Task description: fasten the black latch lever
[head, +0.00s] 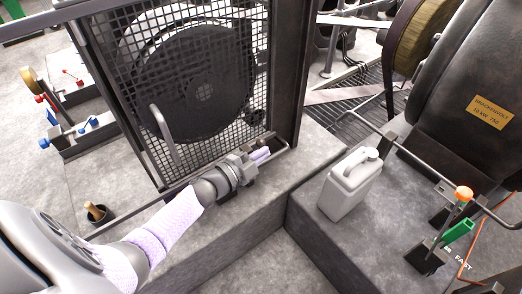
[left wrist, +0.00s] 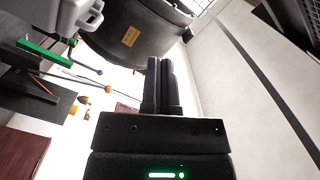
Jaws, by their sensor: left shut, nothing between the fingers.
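I cannot make out the black latch lever for certain. A thin dark bar (head: 258,140) shows just above my left gripper at the lower right corner of the mesh guard (head: 215,30), and it may be part of the latch. My left gripper (head: 262,154) is shut and empty beside the foot of the guard's dark post. Its closed black fingers (left wrist: 161,86) also show in the left wrist view, with nothing between them. The guard has a pale upright handle (head: 163,132) and stands in front of a large dark wheel. My right gripper is not in view.
A grey jerrycan (head: 350,183) stands on the plinth right of my left gripper. Further right are a dark machine (head: 462,85) with a yellow plate, an orange-knobbed lever (head: 463,194) and a green-handled lever (head: 458,232). Blue and red levers stand at far left.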

